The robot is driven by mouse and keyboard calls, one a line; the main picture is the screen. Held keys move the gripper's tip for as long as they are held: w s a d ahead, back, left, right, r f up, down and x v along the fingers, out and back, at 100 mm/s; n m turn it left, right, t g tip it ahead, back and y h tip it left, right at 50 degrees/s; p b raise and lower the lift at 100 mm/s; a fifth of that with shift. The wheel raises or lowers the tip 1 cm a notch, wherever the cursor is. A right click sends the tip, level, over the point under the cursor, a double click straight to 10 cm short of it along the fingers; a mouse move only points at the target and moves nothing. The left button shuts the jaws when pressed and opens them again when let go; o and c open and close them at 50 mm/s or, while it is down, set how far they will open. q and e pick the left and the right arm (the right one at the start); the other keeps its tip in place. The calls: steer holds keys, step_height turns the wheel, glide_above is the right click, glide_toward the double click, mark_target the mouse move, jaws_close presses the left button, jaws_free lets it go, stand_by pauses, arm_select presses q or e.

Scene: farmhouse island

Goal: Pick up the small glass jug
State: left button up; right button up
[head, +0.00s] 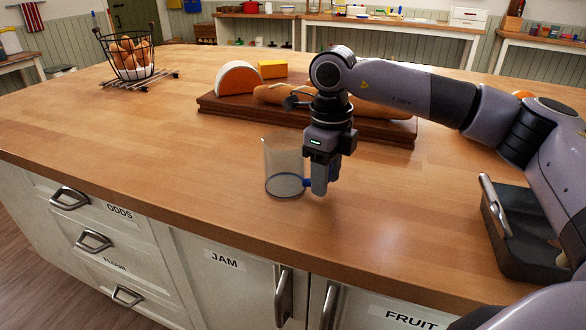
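The small glass jug (283,160) stands upright on the wooden island top, near its front edge. It is clear, with a blue band low down. My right gripper (324,186) points down at the jug's right side, with its fingertips low, near the worktop. The fingers overlap in this view, and I cannot tell whether they touch the jug or hold any part of it. The jug's right side is partly hidden behind the gripper. My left gripper is not in view.
A wooden board (372,126) behind my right gripper holds an orange-rinded cheese (238,79), a yellow block (272,69) and bread. A wire egg basket (128,60) stands at the back left. A dark tray (520,235) lies at right. The worktop left of the jug is clear.

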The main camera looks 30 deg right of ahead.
jaws_close()
step_height(320, 180, up, 10)
steer(key=shift+r, duration=0.15)
step_height(320, 180, up, 10)
steer(key=p, duration=0.3)
